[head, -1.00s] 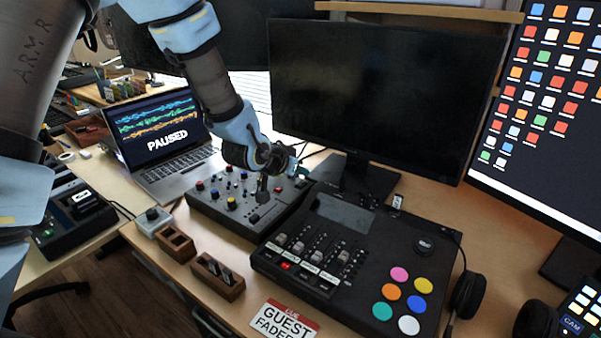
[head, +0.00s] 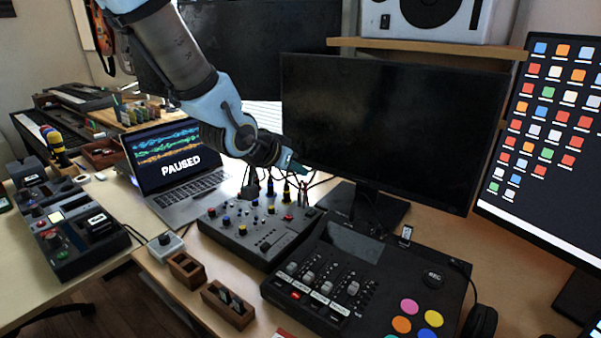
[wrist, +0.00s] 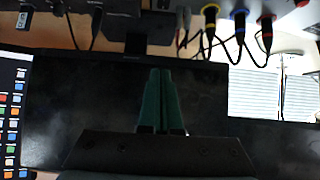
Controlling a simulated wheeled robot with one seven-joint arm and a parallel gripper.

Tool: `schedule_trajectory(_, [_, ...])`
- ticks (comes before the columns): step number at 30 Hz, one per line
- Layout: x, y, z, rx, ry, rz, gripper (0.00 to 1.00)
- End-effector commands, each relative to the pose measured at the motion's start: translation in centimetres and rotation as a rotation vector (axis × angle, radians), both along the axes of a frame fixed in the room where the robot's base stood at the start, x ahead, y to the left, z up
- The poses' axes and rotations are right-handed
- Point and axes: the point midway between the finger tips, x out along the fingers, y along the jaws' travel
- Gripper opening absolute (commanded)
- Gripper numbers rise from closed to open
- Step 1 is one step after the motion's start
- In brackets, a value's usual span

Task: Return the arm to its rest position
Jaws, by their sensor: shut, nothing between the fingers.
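My gripper (head: 292,164) is raised above the grey mixer and in front of the dark monitor (head: 390,130). Its fingers point to the right in the head view. In the wrist view, the two green fingers (wrist: 162,100) lie together with nothing between them, against the dark monitor screen. My arm reaches in from the top left, bent at the elbow.
Below the gripper is the grey mixer (head: 262,228) with colored knobs and cables at its back. A black fader console (head: 345,285) stands in front, right of two wooden holders. A laptop (head: 180,165) reading PAUSED stands left. A shelf (head: 430,47) carries a white device (head: 440,18).

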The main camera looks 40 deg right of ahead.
Motion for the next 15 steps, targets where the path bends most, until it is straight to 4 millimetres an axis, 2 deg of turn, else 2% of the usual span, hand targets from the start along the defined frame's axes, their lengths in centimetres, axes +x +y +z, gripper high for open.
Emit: schedule_trajectory(15, [0.36, 0.31, -0.02, 0.005, 0.000, 0.009, 0.00])
